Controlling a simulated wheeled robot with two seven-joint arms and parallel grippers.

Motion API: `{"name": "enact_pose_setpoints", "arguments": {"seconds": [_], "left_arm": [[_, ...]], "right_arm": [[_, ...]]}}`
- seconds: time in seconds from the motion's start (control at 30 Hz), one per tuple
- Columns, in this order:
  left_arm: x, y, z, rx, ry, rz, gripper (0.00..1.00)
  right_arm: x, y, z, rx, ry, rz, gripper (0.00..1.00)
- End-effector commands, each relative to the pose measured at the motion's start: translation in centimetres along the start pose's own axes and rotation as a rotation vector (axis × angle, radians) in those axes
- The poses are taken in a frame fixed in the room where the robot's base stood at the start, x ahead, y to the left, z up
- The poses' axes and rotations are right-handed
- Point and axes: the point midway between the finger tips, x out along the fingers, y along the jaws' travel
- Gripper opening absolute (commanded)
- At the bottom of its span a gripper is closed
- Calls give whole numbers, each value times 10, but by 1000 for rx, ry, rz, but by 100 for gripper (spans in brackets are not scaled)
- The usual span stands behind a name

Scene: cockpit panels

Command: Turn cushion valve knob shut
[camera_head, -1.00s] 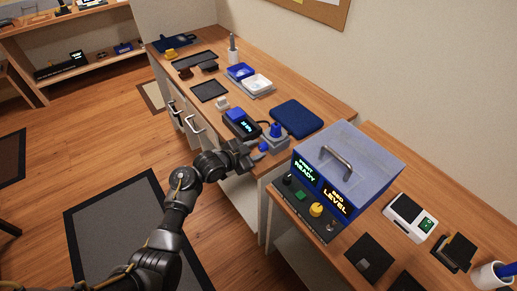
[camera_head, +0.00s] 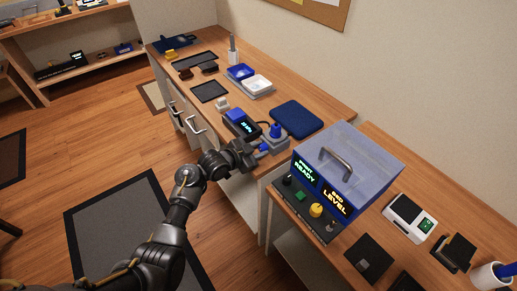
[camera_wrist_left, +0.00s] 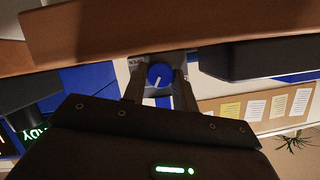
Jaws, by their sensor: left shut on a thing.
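The blue valve knob (camera_wrist_left: 160,74) with a white pointer line sits on a grey plate in the left wrist view, between my two dark fingers. An "OPEN" label shows at the plate's upper left; the pointer slants down and slightly left. In the head view the knob (camera_head: 264,147) is on the front of a grey block (camera_head: 275,143) with a blue top piece. My left gripper (camera_head: 257,151) reaches it from the left and is shut on the knob; it also shows in the left wrist view (camera_wrist_left: 159,88). My right gripper is not in view.
A dark blue cushion (camera_head: 297,117) lies behind the block. A black and blue display unit (camera_head: 241,124) stands close to its left. A large blue box (camera_head: 345,165) with a handle and lit screens stands at the right. The floor in front is clear.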

Motion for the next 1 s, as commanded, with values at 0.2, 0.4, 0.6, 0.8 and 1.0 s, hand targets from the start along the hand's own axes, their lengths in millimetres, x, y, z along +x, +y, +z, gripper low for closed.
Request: {"name": "enact_pose_setpoints", "arguments": {"seconds": [0.2,0.4,0.6,0.8,1.0], "left_arm": [[-2,-3,-2,-106,2,46,6],[-1,-3,-1,-245,6,101,6],[0,-4,1,-372,12,150,6],[0,-4,2,-464,16,186,5],[0,-4,2,-512,19,205,5]], "right_arm": [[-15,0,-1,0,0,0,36],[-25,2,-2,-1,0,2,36],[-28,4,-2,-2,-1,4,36],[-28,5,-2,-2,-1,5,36],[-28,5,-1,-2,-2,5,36]]}}
